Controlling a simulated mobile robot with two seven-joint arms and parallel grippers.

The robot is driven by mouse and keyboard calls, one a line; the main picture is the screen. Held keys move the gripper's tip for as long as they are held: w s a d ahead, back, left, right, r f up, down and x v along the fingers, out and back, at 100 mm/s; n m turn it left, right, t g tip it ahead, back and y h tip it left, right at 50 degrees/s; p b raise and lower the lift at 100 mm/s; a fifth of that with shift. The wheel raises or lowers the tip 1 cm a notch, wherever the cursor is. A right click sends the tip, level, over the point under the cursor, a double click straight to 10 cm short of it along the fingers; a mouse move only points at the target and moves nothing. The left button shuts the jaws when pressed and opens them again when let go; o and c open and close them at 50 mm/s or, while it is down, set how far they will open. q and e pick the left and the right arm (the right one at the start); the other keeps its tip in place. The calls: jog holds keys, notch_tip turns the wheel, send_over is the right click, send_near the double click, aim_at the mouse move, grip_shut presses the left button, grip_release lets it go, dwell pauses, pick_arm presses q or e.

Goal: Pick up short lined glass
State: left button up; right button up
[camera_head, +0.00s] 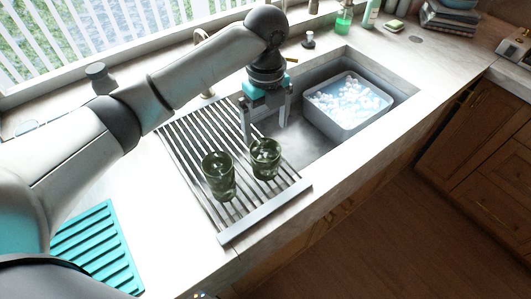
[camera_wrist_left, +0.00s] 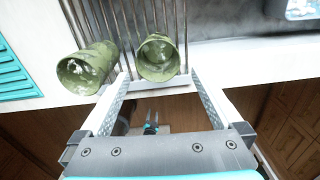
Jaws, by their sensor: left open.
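Two dark green patterned glasses stand upright on the slatted drying rack. The right glass (camera_head: 265,160) looks a little shorter than the left glass (camera_head: 218,178); I cannot make out lines on either. My left gripper (camera_head: 265,131) is open and empty, its fingers pointing down just behind and above the right glass. In the left wrist view, the right glass (camera_wrist_left: 159,58) shows ahead between the two fingers (camera_wrist_left: 160,80), and the left glass (camera_wrist_left: 86,70) lies outside the left finger. I see no contact with either glass.
The rack (camera_head: 260,218) lies beside the sink, which holds a grey tub (camera_head: 343,121) of foamy water. A teal ridged mat (camera_head: 98,250) is at lower left. Bottles, a sponge (camera_head: 394,26) and stacked dishes stand at the back. The counter's front edge is close to the glasses.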

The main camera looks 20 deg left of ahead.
aim_at(266, 151)
pick_arm(q)
jog(key=f, duration=0.4)
jog(key=shift+s, duration=0.3)
notch_tip(266, 151, down, 3)
jog(key=shift+r, duration=0.1)
jog(key=shift+f, duration=0.95)
notch_tip(266, 151, down, 4)
jog(key=shift+r+b, duration=0.15)
jog(key=shift+b, duration=0.25)
jog(key=shift+f, duration=0.4)
pick_arm(e)
jog(key=shift+s+d+f, duration=0.15)
jog(key=shift+s+f, duration=0.1)
jog(key=shift+s, duration=0.3)
jog(key=shift+s+d+f, duration=0.1)
jog(key=shift+s+f, duration=0.15)
jog(key=shift+s, duration=0.3)
jog(key=shift+s, duration=0.1)
